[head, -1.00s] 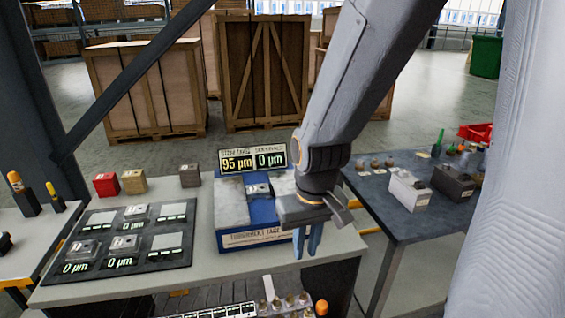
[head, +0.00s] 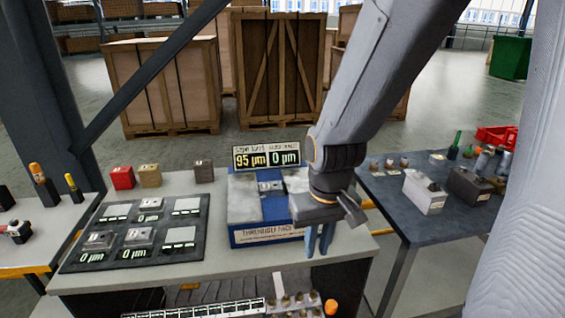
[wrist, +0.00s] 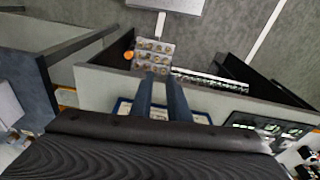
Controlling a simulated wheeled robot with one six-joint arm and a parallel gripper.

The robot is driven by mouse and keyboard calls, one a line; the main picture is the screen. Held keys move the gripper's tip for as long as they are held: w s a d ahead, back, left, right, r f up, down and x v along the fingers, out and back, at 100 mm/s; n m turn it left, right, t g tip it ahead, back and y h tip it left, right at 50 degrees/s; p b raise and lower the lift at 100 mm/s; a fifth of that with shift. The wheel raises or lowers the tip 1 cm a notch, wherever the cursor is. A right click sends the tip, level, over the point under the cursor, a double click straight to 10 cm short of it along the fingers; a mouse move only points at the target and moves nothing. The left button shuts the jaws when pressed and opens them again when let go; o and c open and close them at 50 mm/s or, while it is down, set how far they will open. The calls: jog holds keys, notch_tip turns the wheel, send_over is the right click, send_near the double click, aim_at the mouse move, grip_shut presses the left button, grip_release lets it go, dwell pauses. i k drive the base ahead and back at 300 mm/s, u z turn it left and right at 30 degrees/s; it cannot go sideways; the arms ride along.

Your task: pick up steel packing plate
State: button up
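A dark board (head: 72,262) on the grey bench holds several small grey plates, among them a front-left plate (head: 98,240), a front-middle plate (head: 140,236) and a back-middle plate (head: 150,203). I cannot tell which of them is the steel packing plate. Another small grey labelled piece (head: 270,187) sits between the pale blocks of a blue fixture (head: 262,235). My gripper (head: 319,252) hangs at the fixture's front right, away from the board. Its two fingers are apart with nothing between them; they also show in the wrist view (wrist: 161,82).
A display (head: 267,157) behind the fixture reads 95 µm and 0 µm. Red (head: 122,178), tan (head: 149,176) and dark (head: 203,172) blocks stand behind the board. A second table (head: 400,215) to the right carries boxes and tools.

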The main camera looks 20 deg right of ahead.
aim_at(267, 188)
jog(key=z, duration=0.45)
jog(key=k, duration=1.1)
jog(key=u, duration=0.45)
jog(key=i, duration=1.5)
jog(key=z, duration=0.7)
